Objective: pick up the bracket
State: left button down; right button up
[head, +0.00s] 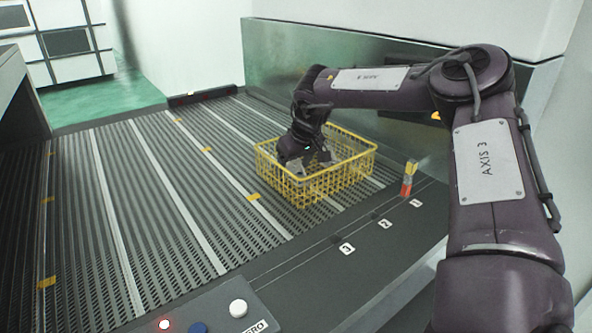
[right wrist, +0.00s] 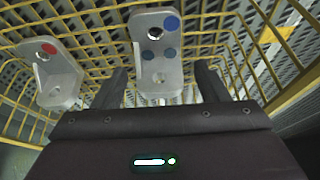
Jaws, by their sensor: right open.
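A grey metal bracket with several blue dots and a hole near its top (right wrist: 148,72) stands in the yellow wire basket (head: 345,181). In the right wrist view it shows between the two fingers of my right gripper (right wrist: 161,72). The fingers are open, one on each side, with visible gaps to the bracket. A second grey bracket with a red dot (right wrist: 57,78) stands to the left, outside the fingers. In the head view my right gripper (head: 305,158) reaches down into the basket, and the brackets are mostly hidden there. My left gripper is not in view.
The basket stands on a ribbed dark conveyor bed (head: 150,190) beside a metal wall (head: 350,80). A red and yellow post (head: 408,178) stands right of the basket. A button panel (head: 215,312) is at the front. The bed left of the basket is clear.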

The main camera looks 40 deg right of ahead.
jog(key=shift+s, duration=0.1)
jog(key=shift+c, duration=1)
jog(key=c, duration=0.9)
jog(key=shift+r, duration=0.1)
